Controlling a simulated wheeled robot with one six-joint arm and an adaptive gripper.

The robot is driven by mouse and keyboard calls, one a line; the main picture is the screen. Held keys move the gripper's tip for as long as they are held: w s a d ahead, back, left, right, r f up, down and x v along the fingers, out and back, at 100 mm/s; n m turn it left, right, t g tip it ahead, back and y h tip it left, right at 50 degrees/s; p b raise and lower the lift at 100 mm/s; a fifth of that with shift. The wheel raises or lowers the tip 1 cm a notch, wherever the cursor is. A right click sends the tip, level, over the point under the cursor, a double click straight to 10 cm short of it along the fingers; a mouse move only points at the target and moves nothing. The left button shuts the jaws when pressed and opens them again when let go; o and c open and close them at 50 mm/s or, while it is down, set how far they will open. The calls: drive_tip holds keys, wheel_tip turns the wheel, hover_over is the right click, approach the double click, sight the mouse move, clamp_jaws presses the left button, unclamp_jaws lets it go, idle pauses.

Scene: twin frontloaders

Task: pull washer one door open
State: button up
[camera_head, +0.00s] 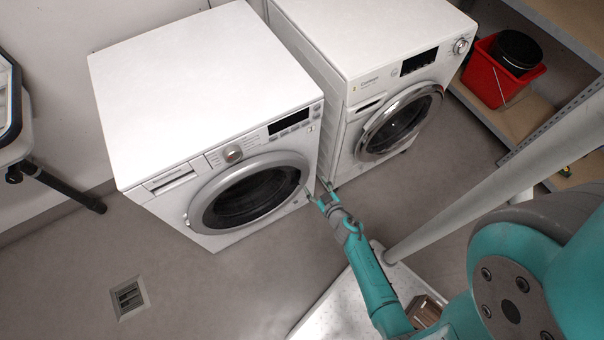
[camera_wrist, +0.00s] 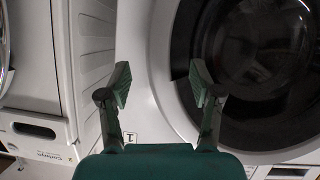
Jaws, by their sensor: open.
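The left white washer (camera_head: 205,75) has a round door (camera_head: 250,193) with dark glass and a grey-silver rim; it looks shut. A small label "1" (camera_wrist: 130,137) is on its front in the wrist view. That view is turned over, with the same door (camera_wrist: 255,60) on the right. My gripper (camera_head: 318,190) is open and empty at the right edge of this washer's front, beside the door rim.
A second white washer (camera_head: 360,35) with a chrome-rimmed door (camera_head: 400,122) stands close on the right, a narrow gap between. A shelf rack with a red bucket (camera_head: 497,80) is at the far right. Grey floor (camera_head: 215,290) is free in front; a drain (camera_head: 128,297) lies left.

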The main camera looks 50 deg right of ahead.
sight(306, 173)
drive_tip(key=x, duration=0.8)
drive_tip(key=shift+w+d+f, duration=0.15)
drive_tip(key=shift+w+d, duration=0.05)
drive_tip(key=shift+w, duration=0.1)
clamp_jaws()
